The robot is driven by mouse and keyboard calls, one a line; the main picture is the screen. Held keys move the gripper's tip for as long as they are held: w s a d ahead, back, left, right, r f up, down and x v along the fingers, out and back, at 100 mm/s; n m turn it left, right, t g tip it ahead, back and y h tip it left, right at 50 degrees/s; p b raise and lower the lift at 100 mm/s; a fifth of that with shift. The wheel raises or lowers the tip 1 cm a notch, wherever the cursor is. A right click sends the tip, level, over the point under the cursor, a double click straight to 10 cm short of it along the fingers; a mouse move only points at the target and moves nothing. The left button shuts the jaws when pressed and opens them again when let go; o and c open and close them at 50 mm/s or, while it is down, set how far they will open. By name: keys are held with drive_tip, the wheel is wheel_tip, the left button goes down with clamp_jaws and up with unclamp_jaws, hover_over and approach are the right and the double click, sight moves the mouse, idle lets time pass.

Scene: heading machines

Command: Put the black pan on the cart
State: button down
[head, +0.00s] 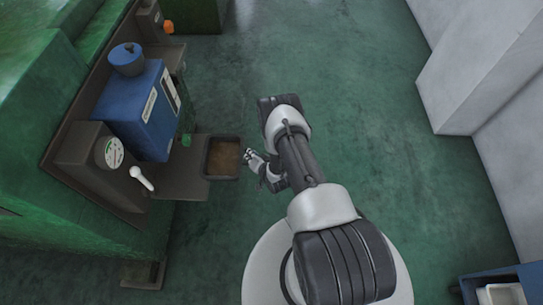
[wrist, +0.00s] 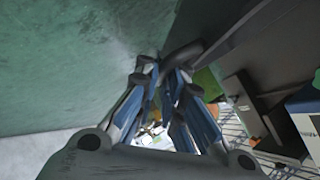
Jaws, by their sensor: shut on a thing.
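The black pan (head: 221,178) is a square, dark tray with a brown inside. In the head view it is at the right end of a dark shelf on the green machine. My gripper (head: 249,156) is at the pan's right side, shut on its edge. In the wrist view my gripper (wrist: 165,72) has its fingertips around a dark, curved rim of the pan (wrist: 186,50). A blue structure with a white bin, apparently the cart (head: 527,277), is cut off at the lower right corner.
The green machine (head: 40,110) fills the left side. On it stand a blue box (head: 140,105) and a dark block with a white-handled part (head: 142,178). A pale wall with a projecting block (head: 470,85) is at the right.

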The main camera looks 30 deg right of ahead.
drive_tip(key=s+d+r, duration=0.2)
drive_tip(key=s+d, duration=0.5)
drive_tip(key=d, duration=0.5)
drive_tip(key=s+d+r, duration=0.3)
drive_tip(key=s+d, duration=0.5)
drive_tip(key=d, duration=0.5)
drive_tip(key=shift+s, duration=0.3)
idle(0.7)
idle(0.6)
